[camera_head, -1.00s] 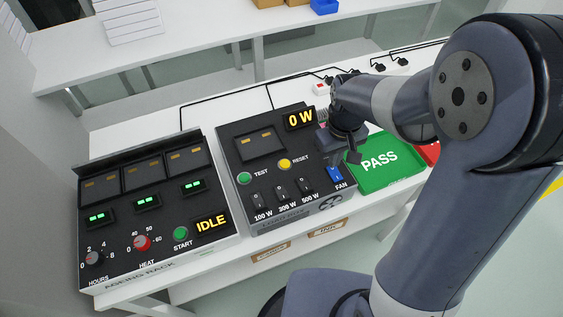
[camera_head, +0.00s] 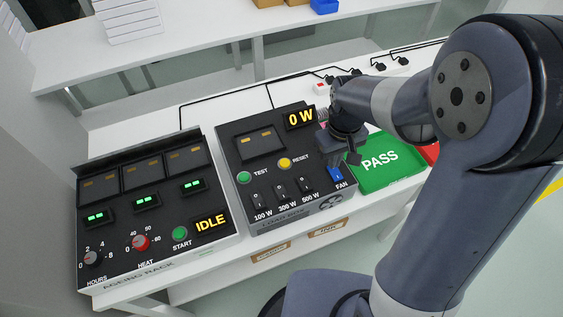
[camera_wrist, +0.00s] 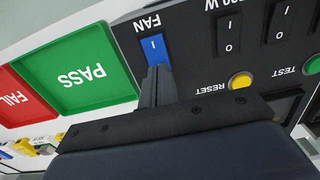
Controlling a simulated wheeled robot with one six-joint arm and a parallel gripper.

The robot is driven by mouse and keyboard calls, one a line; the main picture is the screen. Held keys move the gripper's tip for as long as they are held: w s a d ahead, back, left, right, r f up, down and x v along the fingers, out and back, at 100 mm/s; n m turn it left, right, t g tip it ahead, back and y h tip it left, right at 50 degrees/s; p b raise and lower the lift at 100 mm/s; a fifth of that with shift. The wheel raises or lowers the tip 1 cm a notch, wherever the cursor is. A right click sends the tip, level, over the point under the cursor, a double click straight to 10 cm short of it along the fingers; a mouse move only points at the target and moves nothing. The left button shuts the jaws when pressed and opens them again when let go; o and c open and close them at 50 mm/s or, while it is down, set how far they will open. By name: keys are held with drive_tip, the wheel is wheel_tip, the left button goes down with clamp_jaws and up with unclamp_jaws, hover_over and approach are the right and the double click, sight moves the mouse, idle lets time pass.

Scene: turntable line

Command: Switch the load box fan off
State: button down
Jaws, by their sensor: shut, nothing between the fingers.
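The load box (camera_head: 252,170) is a dark panel on the white bench, with a display reading 0 W. Its blue fan switch (camera_head: 335,173), labelled FAN, is at the panel's lower right corner. In the wrist view the fan switch (camera_wrist: 154,48) shows its end with the white "I" mark, and its other end is hidden behind my fingers. My gripper (camera_head: 353,158) is shut and empty, close by the fan switch. In the wrist view the fingertips of my gripper (camera_wrist: 157,72) overlap the switch's hidden end; I cannot tell whether they touch it.
A green PASS tray (camera_head: 372,182) lies right of the load box, with a red FAIL tray (camera_wrist: 22,98) beyond it. Black 100 W, 300 W and 500 W switches (camera_head: 281,195) and TEST and RESET buttons sit beside the fan switch. The ageing rack (camera_head: 150,250) stands left, reading IDLE.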

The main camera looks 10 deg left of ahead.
drive_tip(key=shift+f+b, duration=0.3)
drive_tip(key=shift+f, duration=0.2)
drive_tip(key=shift+r+p, duration=2.9)
drive_tip(key=shift+r, duration=0.7)
drive_tip(key=shift+f, duration=0.15)
wheel_tip(320, 180, down, 7)
drive_tip(key=b, duration=0.6)
drive_tip(key=shift+r+p, duration=0.25)
drive_tip(key=shift+p, duration=0.05)
